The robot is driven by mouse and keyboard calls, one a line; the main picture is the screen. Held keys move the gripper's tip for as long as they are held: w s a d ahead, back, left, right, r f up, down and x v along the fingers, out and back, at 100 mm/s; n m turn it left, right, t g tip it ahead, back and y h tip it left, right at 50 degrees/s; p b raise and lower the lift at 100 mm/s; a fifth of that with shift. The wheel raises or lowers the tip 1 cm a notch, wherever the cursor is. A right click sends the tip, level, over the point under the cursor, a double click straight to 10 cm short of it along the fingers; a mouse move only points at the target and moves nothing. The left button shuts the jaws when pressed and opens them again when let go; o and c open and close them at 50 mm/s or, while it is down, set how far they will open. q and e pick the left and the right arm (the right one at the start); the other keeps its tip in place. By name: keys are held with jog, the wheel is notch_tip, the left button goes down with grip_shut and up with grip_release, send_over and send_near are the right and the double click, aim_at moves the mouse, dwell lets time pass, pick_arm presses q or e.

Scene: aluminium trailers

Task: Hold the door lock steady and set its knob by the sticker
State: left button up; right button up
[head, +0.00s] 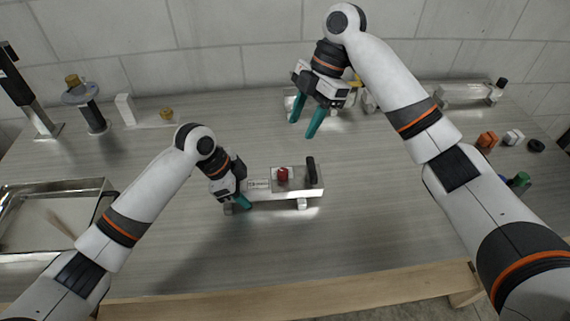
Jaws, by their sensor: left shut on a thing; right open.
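The door lock (264,194) is a light metal bar on short feet in the middle of the table. It carries a red knob (283,174), a dark upright handle (311,170) at its right end and a pale sticker (258,184) left of the knob. The sticker's print is too small to read. My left gripper (240,202) is shut on the left end of the door lock; its fingers partly hide that end. My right gripper (310,122) is open and empty above the table, behind and apart from the lock, with teal fingers pointing down.
A metal tray (22,187) lies at the left edge. A dark stand (93,118) and a white block with a brass knob (166,113) are at the back left. A metal fixture (464,92) stands at the back right, with small blocks (487,140) nearer. The front middle is clear.

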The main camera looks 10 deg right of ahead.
aim_at(283, 171)
jog(key=x, duration=1.2)
jog(key=shift+s, duration=0.35)
jog(key=shift+c, duration=0.5)
grip_shut()
